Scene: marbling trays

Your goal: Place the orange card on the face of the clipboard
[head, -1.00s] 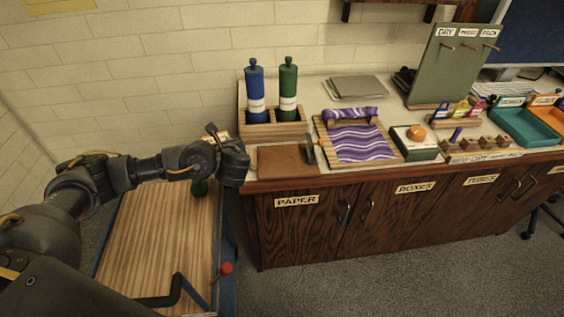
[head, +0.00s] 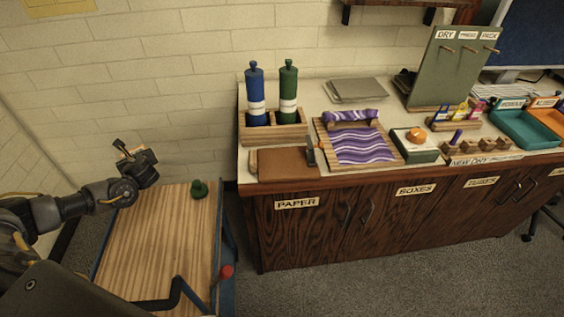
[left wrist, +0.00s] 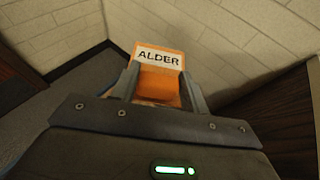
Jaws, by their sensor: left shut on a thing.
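My left gripper (head: 126,150) is at the left in the head view, above the far left part of the wooden cart top. It is shut on the orange card (left wrist: 158,82), which carries a white label reading ALDER and stands up between the two fingers in the left wrist view. In the head view the card is mostly hidden by the gripper. A flat brown board (head: 288,164), which may be the clipboard, lies at the front left of the counter, well to the right of the gripper. My right gripper is not in view.
The wooden cart top (head: 155,245) bears a green knob-like object (head: 199,189) at its far right. On the counter, a rack with blue (head: 255,95) and green (head: 288,93) bottles stands behind the brown board. A purple marbled tray (head: 362,146) stands to its right. A green panel (head: 447,68) stands farther back.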

